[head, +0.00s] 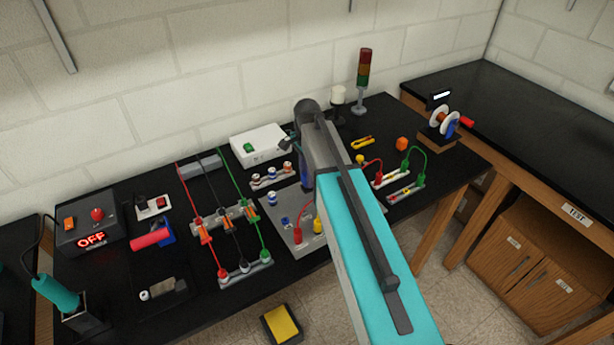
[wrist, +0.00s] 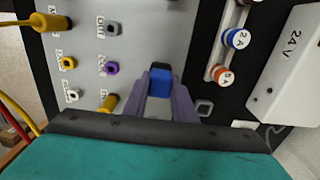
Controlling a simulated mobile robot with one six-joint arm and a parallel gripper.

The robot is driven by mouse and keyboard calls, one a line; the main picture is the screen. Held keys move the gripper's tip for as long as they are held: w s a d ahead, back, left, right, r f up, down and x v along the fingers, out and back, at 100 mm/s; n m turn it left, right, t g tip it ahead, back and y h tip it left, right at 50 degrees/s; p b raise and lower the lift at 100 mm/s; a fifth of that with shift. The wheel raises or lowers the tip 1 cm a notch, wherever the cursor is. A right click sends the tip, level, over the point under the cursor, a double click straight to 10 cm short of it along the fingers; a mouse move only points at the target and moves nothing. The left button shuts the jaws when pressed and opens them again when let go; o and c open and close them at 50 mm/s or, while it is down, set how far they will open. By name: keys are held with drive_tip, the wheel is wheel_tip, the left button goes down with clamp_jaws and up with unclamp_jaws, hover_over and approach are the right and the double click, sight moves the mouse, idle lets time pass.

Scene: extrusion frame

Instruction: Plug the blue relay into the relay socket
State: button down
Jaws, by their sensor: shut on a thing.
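The blue relay (wrist: 160,80) is between the fingertips of my gripper (wrist: 163,92) in the wrist view, and the gripper is shut on it. I cannot tell whether the relay touches the panel. The relay socket cannot be made out for sure; the relay and fingers cover part of the panel. In the head view the panel (head: 298,243) lies on the black bench, and my arm hides part of it.
A white 24 V box (wrist: 290,65) and numbered fuses, one blue (wrist: 236,38), sit beside the panel. Yellow plugs (wrist: 48,21) stand at its left. In the head view, cabled terminal strips (head: 246,272) lie left of the panel, and a signal tower (head: 363,80) stands at the back.

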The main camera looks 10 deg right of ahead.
drive_tip(key=shift+f, duration=0.5)
idle(0.6)
drive_tip(key=c, duration=1.4)
unclamp_jaws()
drive_tip(key=shift+r+b, duration=0.1)
drive_tip(key=shift+b, duration=0.2)
drive_tip(key=shift+r+b, duration=2.15)
drive_tip(key=shift+r, duration=4.65)
